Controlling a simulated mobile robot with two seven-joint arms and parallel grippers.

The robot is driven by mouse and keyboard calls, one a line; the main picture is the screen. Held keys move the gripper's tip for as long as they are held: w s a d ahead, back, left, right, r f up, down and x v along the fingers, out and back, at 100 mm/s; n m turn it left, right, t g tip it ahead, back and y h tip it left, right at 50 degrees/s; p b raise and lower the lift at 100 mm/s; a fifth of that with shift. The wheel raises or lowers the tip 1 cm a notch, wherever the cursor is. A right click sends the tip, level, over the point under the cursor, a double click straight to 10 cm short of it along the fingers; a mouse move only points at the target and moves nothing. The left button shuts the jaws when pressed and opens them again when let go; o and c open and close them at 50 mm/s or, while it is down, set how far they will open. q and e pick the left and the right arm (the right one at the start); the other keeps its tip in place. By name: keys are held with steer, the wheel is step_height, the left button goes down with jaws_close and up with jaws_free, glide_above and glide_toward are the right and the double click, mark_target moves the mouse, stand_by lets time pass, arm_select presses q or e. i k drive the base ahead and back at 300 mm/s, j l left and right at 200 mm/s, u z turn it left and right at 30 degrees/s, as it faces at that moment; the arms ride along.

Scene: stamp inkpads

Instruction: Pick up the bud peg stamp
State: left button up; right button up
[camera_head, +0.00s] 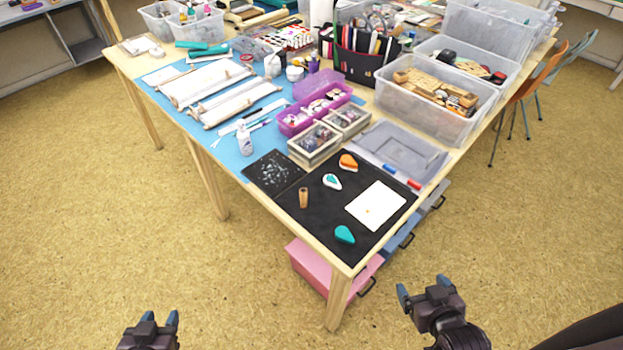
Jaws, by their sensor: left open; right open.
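A small brown wooden peg (303,197), which looks like the bud peg stamp, stands upright near the left edge of the black mat (325,213). Its stamping face is hidden. A teal drop-shaped inkpad (344,234) lies near the mat's front corner. A white-and-teal inkpad (332,181) and an orange-and-white one (348,161) lie farther back. A cream sheet of paper (375,205) lies on the right of the mat. My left gripper (160,318) is open and empty, low at the left, off the table. My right gripper (423,287) is open and empty, right of the table corner.
A speckled dark tile (274,173) lies left of the mat. A white glue bottle (244,139) stands behind it. Pink drawers (320,268) stand under the table corner. The floor in front is clear.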

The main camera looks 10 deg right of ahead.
mark_target(302, 192)
steer(key=z, duration=0.5)
steer(key=i+j+z, duration=0.15)
steer(key=j+z, duration=0.15)
steer(key=z, duration=0.15)
steer(key=j+z, duration=0.75)
steer(key=j, duration=0.45)
steer(key=j+z, duration=0.1)
steer(key=j, duration=1.35)
